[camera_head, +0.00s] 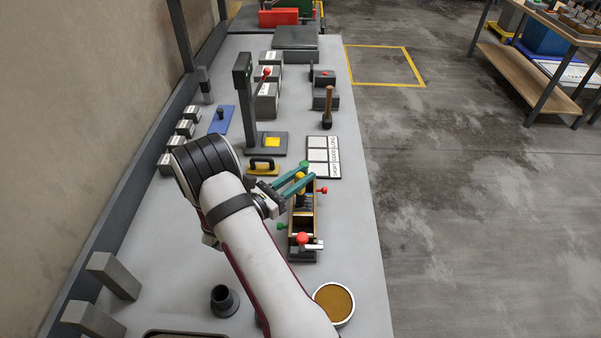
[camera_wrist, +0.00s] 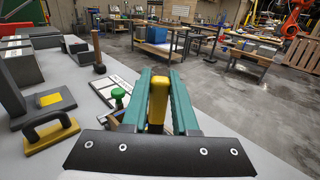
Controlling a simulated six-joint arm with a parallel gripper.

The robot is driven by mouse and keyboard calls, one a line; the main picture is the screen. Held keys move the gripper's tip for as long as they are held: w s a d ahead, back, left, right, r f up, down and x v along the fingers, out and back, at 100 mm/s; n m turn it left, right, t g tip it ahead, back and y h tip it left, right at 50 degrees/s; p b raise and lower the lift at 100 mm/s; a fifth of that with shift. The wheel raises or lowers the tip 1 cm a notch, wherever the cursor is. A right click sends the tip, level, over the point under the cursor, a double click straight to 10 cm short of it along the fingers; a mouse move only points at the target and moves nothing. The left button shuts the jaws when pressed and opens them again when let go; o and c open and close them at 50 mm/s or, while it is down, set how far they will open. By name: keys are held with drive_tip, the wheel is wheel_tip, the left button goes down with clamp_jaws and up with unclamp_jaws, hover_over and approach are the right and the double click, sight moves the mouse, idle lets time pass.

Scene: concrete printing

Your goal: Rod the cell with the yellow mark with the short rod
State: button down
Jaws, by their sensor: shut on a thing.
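My gripper (camera_head: 294,186) has teal fingers and is shut on a yellow-handled tool (camera_wrist: 158,100), which stands upright between them. The tool's lower part is hidden, so I cannot tell the rod's length or how deep it reaches. The gripper is over the far half of a narrow mould box (camera_head: 316,222) with dark cells and tan walls. The near cell is in view; the far part is partly covered by the fingers. I cannot make out a yellow mark on any cell. A green knob (camera_head: 304,165) rises just beyond the fingers, also in the wrist view (camera_wrist: 118,95).
A red knob (camera_head: 302,238) stands at the mould's near end. A brown-filled bowl (camera_head: 334,301) and a dark cup (camera_head: 224,300) are nearer.

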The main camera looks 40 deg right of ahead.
wheel_tip(320, 180, up, 5)
wheel_tip(320, 180, up, 6)
idle(0.6)
